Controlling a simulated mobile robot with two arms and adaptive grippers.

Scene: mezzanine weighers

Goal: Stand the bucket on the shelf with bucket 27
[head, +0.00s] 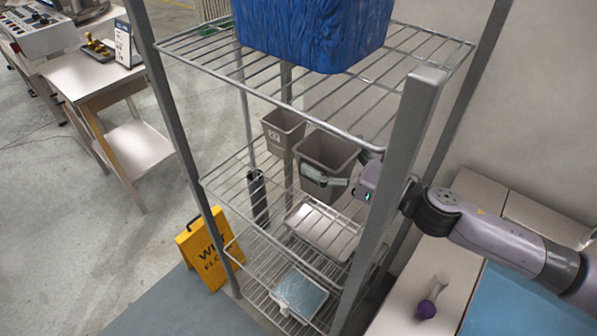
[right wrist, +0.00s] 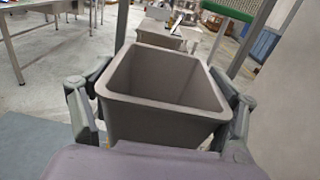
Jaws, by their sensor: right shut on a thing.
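A grey open-topped bucket (head: 328,154) is upright between the rack's shelves, at the right side. My right gripper (head: 325,178) is shut on it, with a finger across its near side. In the right wrist view the fingers flank the empty-looking bucket (right wrist: 162,120). Bucket 27 (head: 283,133) is a smaller-looking grey bucket with a number label, on the middle wire shelf (head: 226,176) behind and left of the held one. A grey bucket rim also shows beyond it in the right wrist view (right wrist: 160,38). Whether the held bucket's base touches the shelf I cannot tell. My left gripper is out of view.
A blue bin (head: 312,30) stands on the top shelf. Grey posts (head: 400,180) frame the rack. A dark cylinder (head: 258,197) stands left of the buckets. A pale tray (head: 322,231) and a blue-topped box (head: 299,293) sit lower. A yellow wet-floor sign (head: 210,248) stands beside the rack.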

